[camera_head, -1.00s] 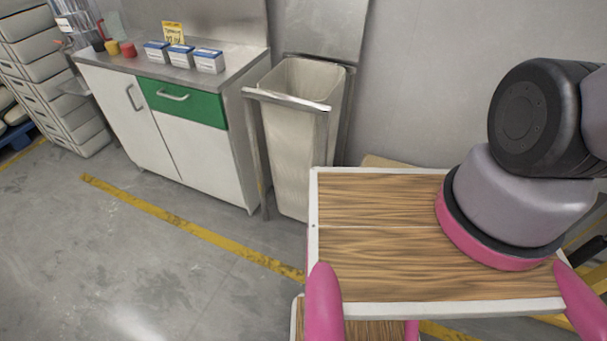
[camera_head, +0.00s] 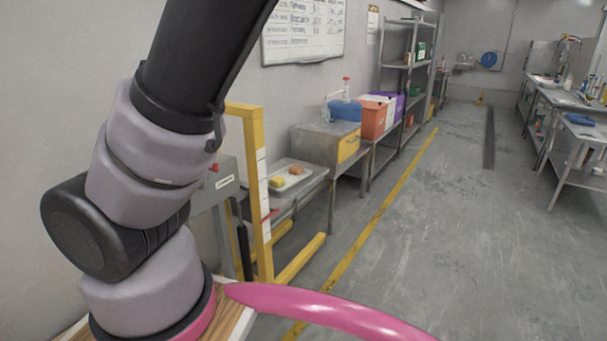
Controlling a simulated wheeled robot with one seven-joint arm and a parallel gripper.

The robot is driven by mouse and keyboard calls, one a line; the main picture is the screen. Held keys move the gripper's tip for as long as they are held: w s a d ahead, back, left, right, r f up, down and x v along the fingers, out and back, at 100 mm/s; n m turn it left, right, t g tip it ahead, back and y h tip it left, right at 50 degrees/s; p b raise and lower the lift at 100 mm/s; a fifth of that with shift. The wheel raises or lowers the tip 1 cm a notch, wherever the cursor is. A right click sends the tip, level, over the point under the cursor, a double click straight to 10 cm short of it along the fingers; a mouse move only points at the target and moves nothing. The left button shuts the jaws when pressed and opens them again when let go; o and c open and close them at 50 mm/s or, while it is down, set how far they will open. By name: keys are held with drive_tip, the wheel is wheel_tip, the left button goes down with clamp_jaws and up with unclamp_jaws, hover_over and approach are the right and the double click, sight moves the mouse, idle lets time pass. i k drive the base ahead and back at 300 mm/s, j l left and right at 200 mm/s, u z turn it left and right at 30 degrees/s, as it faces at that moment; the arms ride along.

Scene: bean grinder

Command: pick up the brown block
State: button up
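A small brown-orange block (camera_head: 296,170) lies on a pale tray (camera_head: 302,181) on a low metal table against the wall, left of the picture's middle. A yellow block (camera_head: 277,182) lies on the same tray, to its left and nearer. Both look small from here, and fine detail is hard to make out. My arm rises at the left of the picture and leaves it at the top. My gripper is out of view, so its opening cannot be seen.
A yellow post frame (camera_head: 262,185) with floor-level legs stands just in front of the tray's table. A metal cabinet (camera_head: 320,143) with a blue tub (camera_head: 345,110) and an orange bin (camera_head: 373,119) stand beyond. The grey floor (camera_head: 430,240) to the right is clear.

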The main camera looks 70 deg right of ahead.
sight(295, 169)
drive_tip(key=z, duration=2.45)
drive_tip(key=i+l, duration=0.25)
drive_tip(key=i, duration=0.2)
drive_tip(key=i+l+z, duration=0.15)
drive_tip(key=i, duration=0.3)
drive_tip(key=i+l, duration=0.3)
drive_tip(key=i, duration=0.2)
drive_tip(key=i+l+z, duration=0.15)
drive_tip(key=i, duration=0.3)
drive_tip(key=i+l, duration=0.2)
drive_tip(key=i, duration=0.3)
drive_tip(key=z, duration=0.05)
